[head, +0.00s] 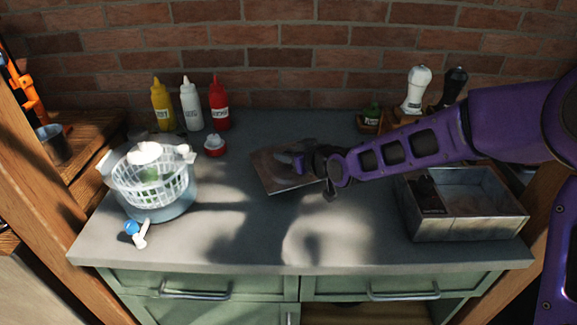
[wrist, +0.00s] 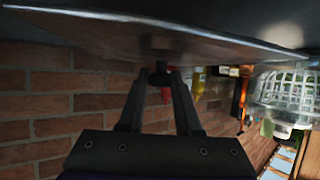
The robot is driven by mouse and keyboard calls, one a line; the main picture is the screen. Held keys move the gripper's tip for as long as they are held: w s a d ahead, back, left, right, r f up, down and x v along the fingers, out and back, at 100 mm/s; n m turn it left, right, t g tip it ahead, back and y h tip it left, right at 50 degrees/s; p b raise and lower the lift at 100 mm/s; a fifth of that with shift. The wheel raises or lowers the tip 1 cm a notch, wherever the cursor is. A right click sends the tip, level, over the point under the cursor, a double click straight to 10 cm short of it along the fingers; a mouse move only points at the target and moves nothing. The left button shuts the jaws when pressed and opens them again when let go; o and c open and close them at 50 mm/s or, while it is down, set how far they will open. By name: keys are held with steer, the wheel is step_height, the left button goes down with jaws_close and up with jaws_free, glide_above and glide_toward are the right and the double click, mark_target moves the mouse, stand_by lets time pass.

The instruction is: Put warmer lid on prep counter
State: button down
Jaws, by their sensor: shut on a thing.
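The warmer lid (head: 267,173) is a flat, dull metal plate over the middle of the grey prep counter (head: 240,235). My gripper (head: 300,161) is shut on the knob of the lid. In the wrist view the fingers (wrist: 160,78) close on the small dark knob, and the lid (wrist: 110,32) spans the top of the picture. The lid looks close to the counter top, but I cannot tell whether it touches. The open metal warmer box (head: 465,225) stands at the right of the counter, with a dark item inside its left part.
A white basket (head: 150,185) on a bowl stands at the left. White and black mills (head: 416,90) stand back right. The front middle counter is clear.

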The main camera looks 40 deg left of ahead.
mark_target(288, 165)
steer(key=shift+f, duration=1.6)
steer(key=shift+f, duration=0.1)
steer(key=shift+f+b, duration=0.15)
steer(key=shift+b, duration=0.25)
steer(key=c, duration=0.6)
jaws_free()
